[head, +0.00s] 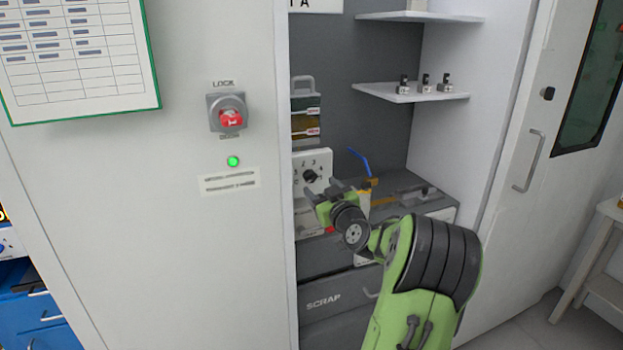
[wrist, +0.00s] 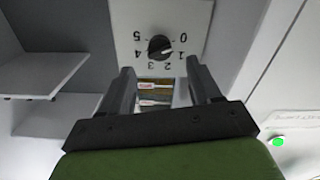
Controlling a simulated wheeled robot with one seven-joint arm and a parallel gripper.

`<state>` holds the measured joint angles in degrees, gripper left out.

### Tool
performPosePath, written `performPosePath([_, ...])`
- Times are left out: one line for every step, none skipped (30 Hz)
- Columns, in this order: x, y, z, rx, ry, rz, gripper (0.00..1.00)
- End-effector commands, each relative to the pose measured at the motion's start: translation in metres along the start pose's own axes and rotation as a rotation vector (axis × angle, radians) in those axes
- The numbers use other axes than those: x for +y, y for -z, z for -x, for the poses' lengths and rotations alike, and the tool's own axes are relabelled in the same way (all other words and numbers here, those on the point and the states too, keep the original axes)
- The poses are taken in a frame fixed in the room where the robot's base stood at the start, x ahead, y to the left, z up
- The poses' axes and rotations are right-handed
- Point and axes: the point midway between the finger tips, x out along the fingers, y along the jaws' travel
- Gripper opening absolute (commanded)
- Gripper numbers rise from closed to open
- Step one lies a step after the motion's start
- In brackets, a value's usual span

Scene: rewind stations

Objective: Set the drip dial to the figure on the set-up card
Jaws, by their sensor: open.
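The drip dial is a black knob (wrist: 160,47) on a white plate (wrist: 200,14), with figures 0 to 5 around it. The wrist view shows it upside down. A pale mark shows on the knob, but I cannot tell surely which figure it faces. The dial knob (head: 311,175) also shows in the head view, partly crowded by my arm. My gripper (wrist: 160,68) is open and empty, its fingers pointing toward the dial, apart from the knob. In the head view my gripper (head: 316,200) is just below the dial. I cannot identify the set-up card.
A green-edged sheet (head: 80,60) hangs on the left panel, its print unreadable. Below right is a red lock switch (head: 231,118) with a lit green lamp (head: 233,161). A shelf (head: 410,93) holds small metal parts. A blue lever (head: 358,160) stands right.

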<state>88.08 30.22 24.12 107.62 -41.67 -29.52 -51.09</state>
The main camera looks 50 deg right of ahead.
Motion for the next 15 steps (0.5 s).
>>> performPosePath([-0.001,0.002,-0.013,0.003,0.003,-0.002,0.63])
performPosePath([-0.001,0.001,-0.020,0.002,0.002,-0.002,0.63])
performPosePath([-0.001,0.001,-0.029,0.002,0.002,-0.001,0.63])
performPosePath([-0.001,0.001,-0.035,0.002,0.002,-0.003,0.63])
performPosePath([-0.001,0.001,-0.040,0.001,0.002,-0.002,0.63])
performPosePath([-0.001,0.000,-0.045,0.001,0.002,-0.002,0.63])
performPosePath([-0.001,0.000,-0.049,0.001,0.001,-0.001,0.63])
performPosePath([-0.001,0.000,-0.052,0.001,0.001,-0.001,0.63])
performPosePath([0.000,0.000,-0.055,0.000,0.000,-0.001,0.63])
performPosePath([0.000,0.000,-0.056,-0.001,0.000,-0.001,0.63])
performPosePath([0.000,0.000,-0.057,-0.001,0.000,-0.001,0.63])
performPosePath([-0.001,-0.001,-0.058,-0.001,0.001,-0.001,0.63])
performPosePath([-0.001,-0.001,-0.058,-0.002,0.001,-0.001,0.63])
performPosePath([-0.001,-0.001,-0.058,-0.002,0.001,-0.001,0.63])
performPosePath([-0.001,-0.001,-0.058,-0.002,0.001,-0.001,0.63])
